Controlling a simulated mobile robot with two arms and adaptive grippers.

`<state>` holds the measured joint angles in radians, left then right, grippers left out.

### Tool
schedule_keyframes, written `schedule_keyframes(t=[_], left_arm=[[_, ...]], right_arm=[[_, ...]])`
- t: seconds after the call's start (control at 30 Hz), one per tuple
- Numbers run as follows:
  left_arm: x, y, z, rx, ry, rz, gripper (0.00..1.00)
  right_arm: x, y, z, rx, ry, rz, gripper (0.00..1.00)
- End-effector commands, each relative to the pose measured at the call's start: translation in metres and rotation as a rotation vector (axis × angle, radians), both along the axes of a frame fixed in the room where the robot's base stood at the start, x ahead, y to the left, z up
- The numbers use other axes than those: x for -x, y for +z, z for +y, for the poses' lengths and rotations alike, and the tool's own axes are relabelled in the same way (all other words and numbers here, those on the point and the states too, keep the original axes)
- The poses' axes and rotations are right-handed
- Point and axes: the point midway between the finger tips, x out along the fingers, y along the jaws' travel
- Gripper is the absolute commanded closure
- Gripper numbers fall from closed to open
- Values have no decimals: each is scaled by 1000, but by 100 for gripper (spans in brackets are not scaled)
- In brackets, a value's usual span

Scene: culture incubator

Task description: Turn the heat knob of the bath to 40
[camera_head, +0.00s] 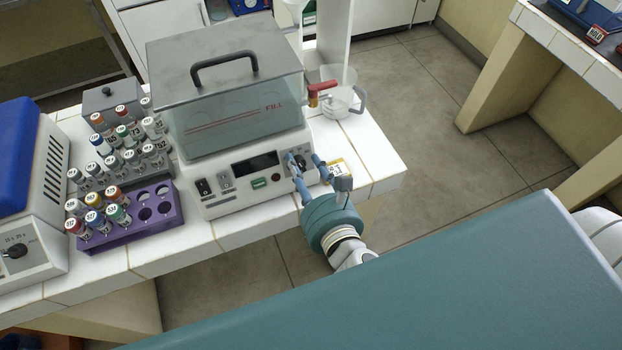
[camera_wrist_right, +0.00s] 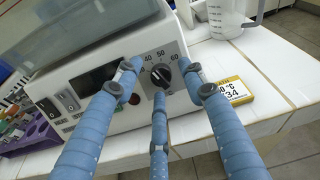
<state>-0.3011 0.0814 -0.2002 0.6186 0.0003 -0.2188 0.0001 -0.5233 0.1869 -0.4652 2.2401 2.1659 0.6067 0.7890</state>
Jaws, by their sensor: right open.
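The water bath (camera_head: 232,110) stands on the white tiled bench, with a grey lid and black handle. Its black heat knob (camera_wrist_right: 161,75) is on the right of the front panel, with numbers around it; 40, 50 and 60 are legible in the right wrist view. A light mark shows on the knob, but I cannot tell its exact setting. My right gripper (camera_head: 306,168) is open in front of the panel. In the right wrist view its blue fingers (camera_wrist_right: 161,78) spread left, right and below the knob; I cannot tell whether they touch it. My left gripper is not in view.
A yellow-framed temperature display (camera_wrist_right: 230,92) lies right of the bath; its digits are partly readable as 34. A clear beaker (camera_head: 338,92) stands behind it. A purple rack (camera_head: 150,226) and a grey rack with capped tubes stand left. A blue-lidded device (camera_head: 18,160) is far left.

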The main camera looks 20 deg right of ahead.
Motion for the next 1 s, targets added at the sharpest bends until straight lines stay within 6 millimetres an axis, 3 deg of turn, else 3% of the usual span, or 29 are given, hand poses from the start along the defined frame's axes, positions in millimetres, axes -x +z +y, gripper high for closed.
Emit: schedule_keyframes(t=[0.5,0.7,1.0], left_arm=[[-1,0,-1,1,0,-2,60],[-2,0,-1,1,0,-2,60],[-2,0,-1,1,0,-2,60]], right_arm=[[94,25,-1,-1,-1,2,59],[108,30,-1,-1,0,-3,59],[109,31,-1,-1,0,-4,59]])
